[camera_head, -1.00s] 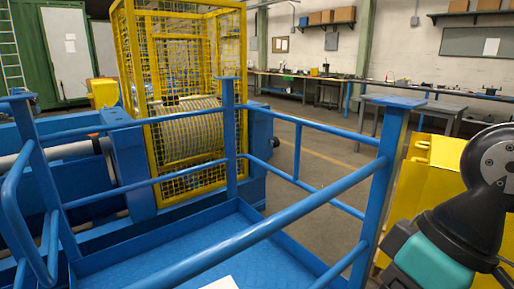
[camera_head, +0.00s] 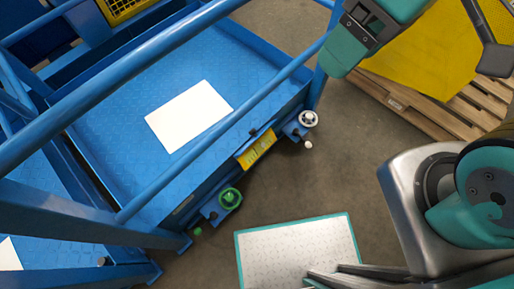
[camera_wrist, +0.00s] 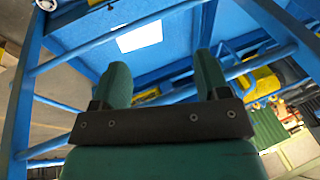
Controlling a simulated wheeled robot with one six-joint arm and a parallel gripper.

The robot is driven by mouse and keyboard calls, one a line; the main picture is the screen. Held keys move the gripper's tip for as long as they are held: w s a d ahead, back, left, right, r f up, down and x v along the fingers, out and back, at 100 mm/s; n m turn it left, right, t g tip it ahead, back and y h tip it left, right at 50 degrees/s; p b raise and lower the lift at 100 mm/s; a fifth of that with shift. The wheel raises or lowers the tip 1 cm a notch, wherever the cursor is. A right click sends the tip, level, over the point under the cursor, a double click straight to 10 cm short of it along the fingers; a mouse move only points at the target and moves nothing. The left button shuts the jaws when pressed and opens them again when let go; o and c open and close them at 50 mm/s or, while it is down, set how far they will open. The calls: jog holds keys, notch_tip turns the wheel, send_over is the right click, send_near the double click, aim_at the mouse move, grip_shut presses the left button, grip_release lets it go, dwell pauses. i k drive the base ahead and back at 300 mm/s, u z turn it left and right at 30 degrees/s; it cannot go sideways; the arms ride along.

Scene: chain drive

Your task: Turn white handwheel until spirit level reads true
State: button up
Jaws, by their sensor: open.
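The white handwheel (camera_head: 308,118) sits at the right corner of the blue platform's near edge, with a small pale knob beside it. A green handwheel (camera_head: 230,198) is on the same edge, further left. Between them is a yellow marked piece (camera_head: 256,150), perhaps the spirit level; its reading is too small to tell. My gripper (camera_wrist: 163,65) is open and empty in the wrist view, its two teal fingers apart, over the blue rails. It touches neither wheel. A pale round thing (camera_wrist: 47,5) is cut off at the wrist view's top edge; I cannot tell what it is.
Blue rails (camera_head: 205,133) cross above the blue platform (camera_head: 110,115), where a white sheet (camera_head: 189,116) lies. A yellow block (camera_head: 428,57) stands on a wooden pallet (camera_head: 415,103) at right. Grey floor (camera_head: 345,165) is clear in front of the white handwheel.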

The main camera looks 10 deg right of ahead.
aim_at(309, 115)
jog(key=z, duration=2.05)
jog(key=i, duration=0.85)
jog(key=u, duration=2.1)
